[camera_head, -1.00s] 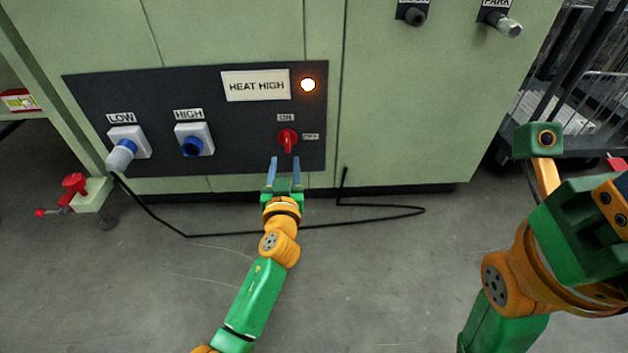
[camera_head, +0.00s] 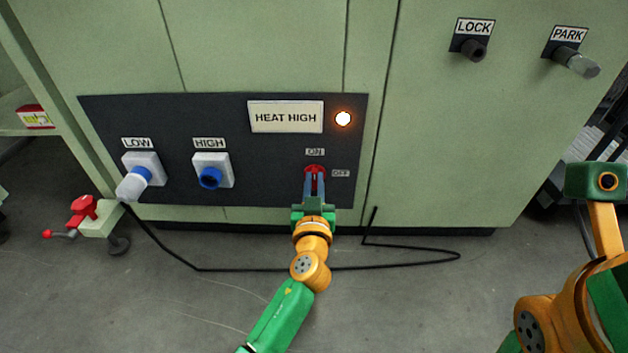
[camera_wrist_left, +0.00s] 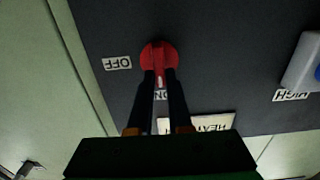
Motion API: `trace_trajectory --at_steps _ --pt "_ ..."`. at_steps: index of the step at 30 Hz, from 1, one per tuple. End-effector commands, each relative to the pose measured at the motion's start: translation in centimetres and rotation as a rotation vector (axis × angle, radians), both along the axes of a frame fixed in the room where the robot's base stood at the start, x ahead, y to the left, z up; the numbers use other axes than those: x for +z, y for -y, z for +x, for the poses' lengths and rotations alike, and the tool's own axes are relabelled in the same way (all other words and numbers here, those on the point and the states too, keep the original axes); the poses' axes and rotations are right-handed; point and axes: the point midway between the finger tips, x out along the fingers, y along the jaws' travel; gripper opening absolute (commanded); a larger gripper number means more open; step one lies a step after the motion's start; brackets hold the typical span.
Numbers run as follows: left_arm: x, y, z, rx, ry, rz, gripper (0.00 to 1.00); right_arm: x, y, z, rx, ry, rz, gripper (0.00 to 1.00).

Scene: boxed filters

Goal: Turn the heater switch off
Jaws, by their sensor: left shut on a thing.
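The heater switch is a red rotary knob (camera_head: 315,168) low on the dark panel, with an ON label above it and an OFF label to its right. Its handle looks upright, in line with the ON label. My left gripper (camera_head: 315,185) comes from below and is shut on the knob's handle. In the left wrist view, which is upside down, the red knob (camera_wrist_left: 158,52) sits between my left fingertips (camera_wrist_left: 160,75), and the fingers partly cover the ON label. The round lamp (camera_head: 343,118) beside the HEAT HIGH sign (camera_head: 286,117) is lit. My right gripper's fingers are not visible.
Left of the switch are the HIGH socket (camera_head: 210,177) and the LOW socket with a plug (camera_head: 134,184). A black cable (camera_head: 230,270) lies on the floor below. LOCK (camera_head: 473,49) and PARK (camera_head: 582,65) fittings are at upper right. A red-handled fitting (camera_head: 84,209) stands at left.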

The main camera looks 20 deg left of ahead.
Motion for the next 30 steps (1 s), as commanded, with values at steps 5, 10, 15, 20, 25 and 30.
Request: trace_trajectory --at_steps 5,10,15,20,25,30 --pt "-0.02 -0.02 -0.01 0.0 0.0 0.0 0.0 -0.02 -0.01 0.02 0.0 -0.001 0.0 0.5" --pt "-0.04 -0.01 0.0 0.0 -0.003 0.007 0.0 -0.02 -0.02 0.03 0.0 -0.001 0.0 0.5" --pt "-0.07 0.07 0.02 0.0 -0.017 0.056 0.0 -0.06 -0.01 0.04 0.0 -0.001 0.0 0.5" --pt "-0.1 0.2 0.05 0.0 -0.046 0.154 0.0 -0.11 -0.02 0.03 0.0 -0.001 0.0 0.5" --pt "-0.14 0.41 0.1 -0.001 -0.088 0.3 0.0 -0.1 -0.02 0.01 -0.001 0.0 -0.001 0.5" --pt "-0.2 0.6 0.15 -0.001 -0.133 0.458 0.0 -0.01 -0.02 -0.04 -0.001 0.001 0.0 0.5"
